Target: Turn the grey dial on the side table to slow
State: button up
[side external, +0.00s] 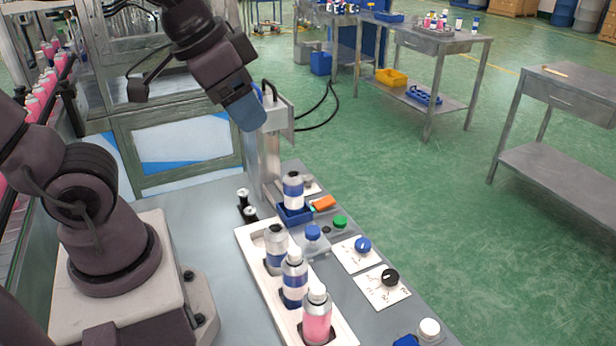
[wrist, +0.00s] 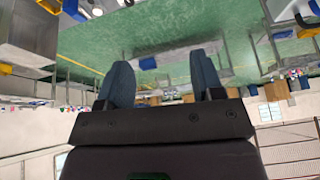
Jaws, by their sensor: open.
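A small greyish dial (side external: 308,182) sits on a white card at the far end of the side table (side external: 235,190), partly hidden behind a blue-banded bottle. Its pointer and markings are too small to read. A blue dial (side external: 363,244) and a black dial (side external: 390,276) sit on white cards nearer the camera. My gripper (side external: 247,113) is raised, to the left of and above the greyish dial, touching nothing visible. In the wrist view, my gripper (wrist: 163,82) has its two blue fingers spread with nothing between them. No dial shows in that view.
A white tray (side external: 246,232) holds several bottles. A blue holder (side external: 294,213) carries a bottle beside the greyish dial. A grey post machine (side external: 268,150) stands behind, close to my gripper. A green button (side external: 340,222) and an orange block (side external: 323,203) are nearby.

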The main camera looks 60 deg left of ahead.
jog(key=w+a+f+m+g+y, duration=0.2)
jog(key=w+a+f+m, duration=0.2)
jog(key=w, duration=0.3)
jog(key=m+g+y, duration=0.2)
jog(key=m+y, duration=0.5)
jog(key=m, duration=0.7)
send_near(308, 178)
jog(key=x, duration=0.8)
jog(key=shift+a+f, duration=0.2)
jog(key=c, duration=0.9)
